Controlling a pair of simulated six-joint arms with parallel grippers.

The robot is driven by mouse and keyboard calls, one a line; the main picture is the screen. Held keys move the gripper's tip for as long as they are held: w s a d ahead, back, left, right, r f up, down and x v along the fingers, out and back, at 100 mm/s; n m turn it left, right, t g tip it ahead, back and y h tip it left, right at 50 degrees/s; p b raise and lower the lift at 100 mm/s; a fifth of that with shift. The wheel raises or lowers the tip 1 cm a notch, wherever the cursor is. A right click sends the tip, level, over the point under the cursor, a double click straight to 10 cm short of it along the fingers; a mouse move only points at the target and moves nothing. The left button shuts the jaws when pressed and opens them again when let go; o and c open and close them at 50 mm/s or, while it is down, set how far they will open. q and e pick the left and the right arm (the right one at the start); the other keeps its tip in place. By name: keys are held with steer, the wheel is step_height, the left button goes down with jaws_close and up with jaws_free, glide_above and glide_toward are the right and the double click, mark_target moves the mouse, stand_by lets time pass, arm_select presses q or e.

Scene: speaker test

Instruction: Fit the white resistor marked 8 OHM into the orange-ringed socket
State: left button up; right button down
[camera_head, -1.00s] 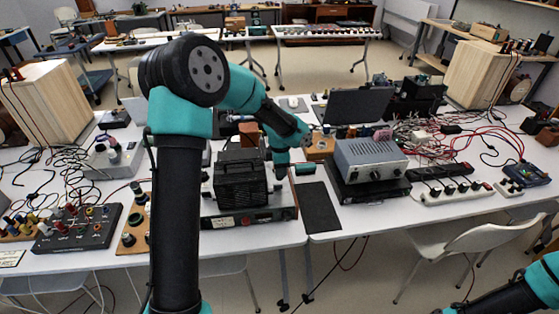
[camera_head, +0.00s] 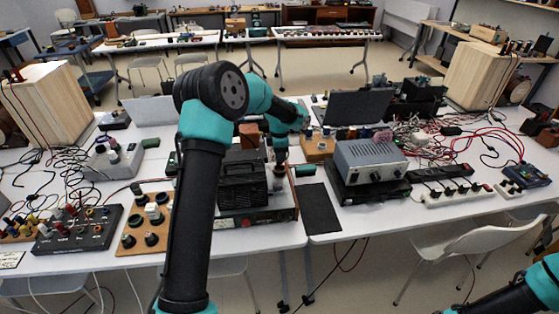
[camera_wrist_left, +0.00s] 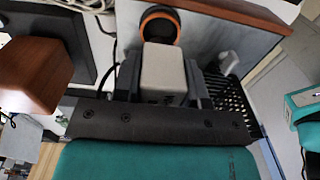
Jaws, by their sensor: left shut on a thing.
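In the left wrist view my left gripper (camera_wrist_left: 163,88) is shut on a white block-shaped resistor (camera_wrist_left: 164,70); no marking is readable on it. An orange-ringed socket (camera_wrist_left: 160,11) with a dark inside shows just beyond the resistor's far end. I cannot tell how much gap lies between them. In the head view my left gripper (camera_head: 279,172) points down beside the black vented unit (camera_head: 242,184) on the middle of the bench. The resistor and socket are too small or covered to make out there. Of my right arm only links show at the lower right.
A grey metal unit (camera_head: 368,160) stands right of my left gripper, with a black mat (camera_head: 321,208) in front. A brown wooden block (camera_wrist_left: 36,72) is close on the left in the wrist view. Cables clutter both bench ends.

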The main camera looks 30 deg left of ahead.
arm_select(q)
steer(key=shift+f, duration=1.65)
steer(key=shift+f, duration=0.35)
steer(key=o, duration=0.9)
steer(key=shift+o, duration=0.2)
step_height(320, 180, up, 13)
steer(key=shift+f, duration=0.15)
